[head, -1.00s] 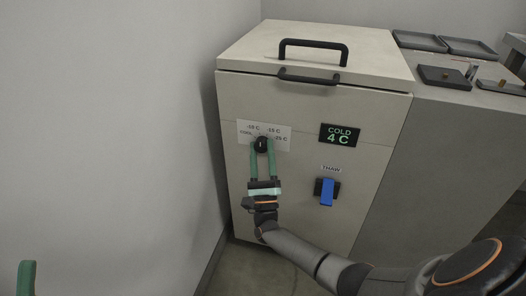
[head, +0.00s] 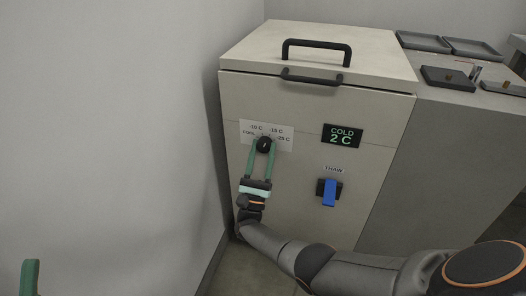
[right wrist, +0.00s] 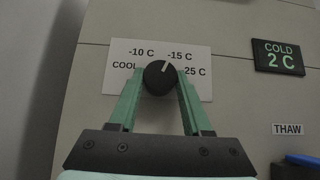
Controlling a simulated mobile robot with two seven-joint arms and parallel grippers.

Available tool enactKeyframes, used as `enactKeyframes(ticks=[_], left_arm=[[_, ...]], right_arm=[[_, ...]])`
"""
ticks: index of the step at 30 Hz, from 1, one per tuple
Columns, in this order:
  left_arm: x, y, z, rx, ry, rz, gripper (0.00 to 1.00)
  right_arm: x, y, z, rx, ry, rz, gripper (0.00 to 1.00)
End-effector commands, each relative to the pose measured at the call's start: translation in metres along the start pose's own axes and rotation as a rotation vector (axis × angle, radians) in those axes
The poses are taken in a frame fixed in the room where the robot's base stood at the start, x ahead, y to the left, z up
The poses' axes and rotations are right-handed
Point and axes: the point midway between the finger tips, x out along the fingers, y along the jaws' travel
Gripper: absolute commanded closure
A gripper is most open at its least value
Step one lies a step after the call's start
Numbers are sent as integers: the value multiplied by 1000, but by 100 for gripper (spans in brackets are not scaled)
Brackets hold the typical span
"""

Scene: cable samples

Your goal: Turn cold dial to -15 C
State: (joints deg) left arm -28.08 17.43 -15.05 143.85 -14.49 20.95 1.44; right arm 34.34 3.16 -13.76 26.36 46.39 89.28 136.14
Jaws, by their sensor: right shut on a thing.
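The cold dial (head: 264,145) is a black round knob on a white label plate (head: 282,134) on the cabinet front. The plate reads COOL, -10 C, -15 C and -25 C around it. In the right wrist view the dial (right wrist: 159,78) has a white mark pointing up and slightly right, between -10 C and -15 C, nearer -15 C. My right gripper (head: 262,149) is shut on the dial, one green finger on each side. The cold display (head: 342,135) reads 2 C in green. Of my left gripper (head: 30,276), only a green finger shows at the lower left edge.
A blue thaw lever (head: 329,192) sits on the cabinet front, right of my right gripper. The beige cabinet (head: 240,98) has a lid with black handles (head: 317,47). Dark trays (head: 447,78) lie on the grey counter at right. A wall stands close at left.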

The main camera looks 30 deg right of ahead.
Motion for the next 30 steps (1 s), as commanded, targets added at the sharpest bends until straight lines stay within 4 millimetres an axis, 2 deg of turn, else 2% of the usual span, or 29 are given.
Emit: enactKeyframes(ticks=[8, 9, 16, 25, 30], left_arm=[[0, 0, 0, -1, 0, 1, 70], [0, 0, 0, -1, 0, 1, 70], [0, 1, 0, -2, -1, 1, 70], [2, 0, -2, -3, -1, 1, 70], [12, -6, -12, -13, 3, -4, 70]], right_arm=[[2, 2, 1, 4, -1, 2, 100], [2, 2, 1, 4, -1, 1, 47], [1, 1, 0, 1, 0, 1, 21], [3, 0, 2, 0, 0, 0, 21], [18, 0, 17, 2, -1, -1, 21]])
